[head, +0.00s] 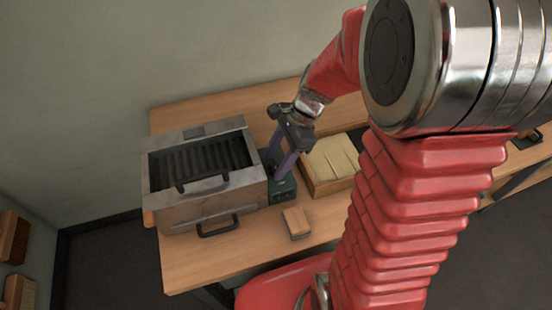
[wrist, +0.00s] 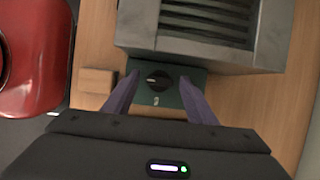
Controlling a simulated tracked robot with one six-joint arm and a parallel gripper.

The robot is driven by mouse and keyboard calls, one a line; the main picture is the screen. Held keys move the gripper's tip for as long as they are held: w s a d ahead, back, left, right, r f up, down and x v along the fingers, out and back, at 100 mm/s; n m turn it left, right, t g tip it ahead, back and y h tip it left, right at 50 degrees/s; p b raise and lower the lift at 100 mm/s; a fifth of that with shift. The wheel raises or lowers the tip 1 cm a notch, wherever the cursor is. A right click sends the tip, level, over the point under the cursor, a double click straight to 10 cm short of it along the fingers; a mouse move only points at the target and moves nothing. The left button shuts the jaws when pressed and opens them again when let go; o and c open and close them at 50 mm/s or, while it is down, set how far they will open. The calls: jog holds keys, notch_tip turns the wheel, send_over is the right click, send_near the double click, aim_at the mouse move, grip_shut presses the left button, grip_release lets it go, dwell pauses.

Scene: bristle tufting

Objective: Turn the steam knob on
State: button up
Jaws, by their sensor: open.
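The steam knob (wrist: 158,81) is a round black dial with a pale pointer line. It sits on a small dark green box (wrist: 160,99), which also shows in the head view (head: 284,190) against the right side of the grey metal steamer. In the wrist view my gripper (wrist: 159,82) is open, with one purple finger to each side of the knob. Whether the fingers touch the knob or hover above it I cannot tell. In the head view my gripper (head: 281,165) points down at the green box, and the knob is hidden behind the fingers.
The metal steamer (head: 205,212) has a slatted open top and black handles. A wooden tray (head: 318,189) with pale contents stands to the right of the box. A small wooden block (head: 296,222) lies in front on the bench (head: 190,275). The bench's front left is clear.

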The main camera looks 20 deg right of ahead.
jog(key=shift+c, duration=0.7)
jog(key=c, duration=0.9)
jog(key=shift+c, duration=0.2)
jog(key=shift+n, duration=0.3)
jog(key=n+g, duration=0.1)
jog(key=n, duration=0.2)
jog(key=shift+w, duration=0.2)
jog(key=n+g, duration=0.1)
jog(key=n, duration=0.1)
jog(key=n+g+h, duration=0.1)
jog(key=n, duration=0.2)
jog(key=shift+w+a+n+h, duration=0.1)
jog(key=shift+w+n+h, duration=0.05)
jog(key=shift+n+h, duration=0.15)
jog(key=n+g+h, duration=0.1)
jog(key=n, duration=0.3)
jog(key=shift+w+a, duration=0.1)
jog(key=shift+a+n+h, duration=0.15)
jog(key=shift+n+h, duration=0.85)
jog(key=shift+n, duration=1.4)
